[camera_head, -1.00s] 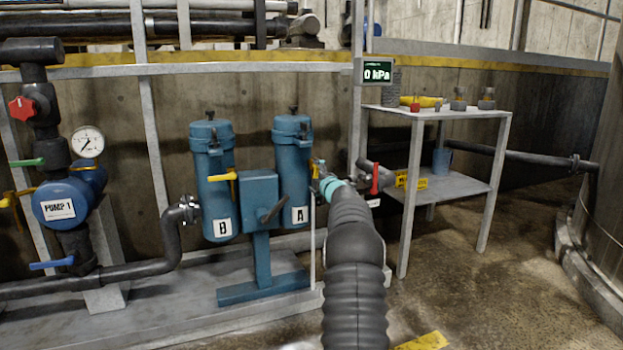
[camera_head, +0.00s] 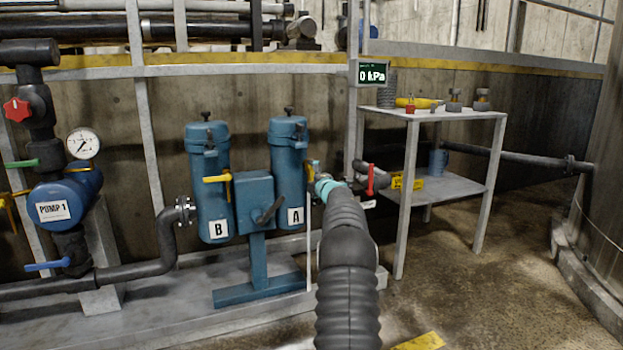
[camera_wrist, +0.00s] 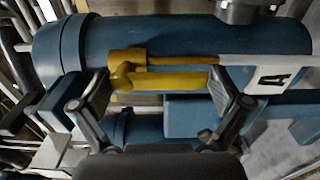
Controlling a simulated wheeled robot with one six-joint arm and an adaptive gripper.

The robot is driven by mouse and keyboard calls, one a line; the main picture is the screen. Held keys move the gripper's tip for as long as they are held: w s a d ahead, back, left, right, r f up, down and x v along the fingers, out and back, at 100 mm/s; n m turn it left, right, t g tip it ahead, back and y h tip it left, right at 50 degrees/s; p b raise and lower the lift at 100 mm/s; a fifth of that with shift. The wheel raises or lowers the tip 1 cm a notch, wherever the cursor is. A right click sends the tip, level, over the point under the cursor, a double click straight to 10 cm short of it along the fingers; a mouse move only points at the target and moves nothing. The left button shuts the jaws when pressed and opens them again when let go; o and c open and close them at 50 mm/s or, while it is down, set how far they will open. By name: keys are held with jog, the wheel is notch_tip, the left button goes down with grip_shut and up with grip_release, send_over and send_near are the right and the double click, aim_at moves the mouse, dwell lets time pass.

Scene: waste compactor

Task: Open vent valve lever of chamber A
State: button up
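Chamber A (camera_head: 288,160) is an upright blue cylinder with a white "A" label (camera_head: 295,216). Its yellow vent valve lever (camera_head: 309,172) shows only partly at its right side, beside my gripper (camera_head: 321,181). In the wrist view, the yellow lever (camera_wrist: 165,82) lies along the blue body (camera_wrist: 180,38) of chamber A, with its yellow fitting at the left end. My gripper (camera_wrist: 158,95) is open there, with one finger towards each end of the lever. The lever lies across the gap between the fingers. Whether a finger touches it cannot be told.
Chamber B (camera_head: 209,170) stands left of A with its own yellow lever (camera_head: 216,179). A blue valve box (camera_head: 256,200) stands between them. A pipe with a red handle (camera_head: 370,180) and a shelf table (camera_head: 455,187) are to the right. The display (camera_head: 373,74) reads 0 kPa.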

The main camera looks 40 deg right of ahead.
jog(key=v, duration=1.2)
dwell(0.3)
dwell(0.5)
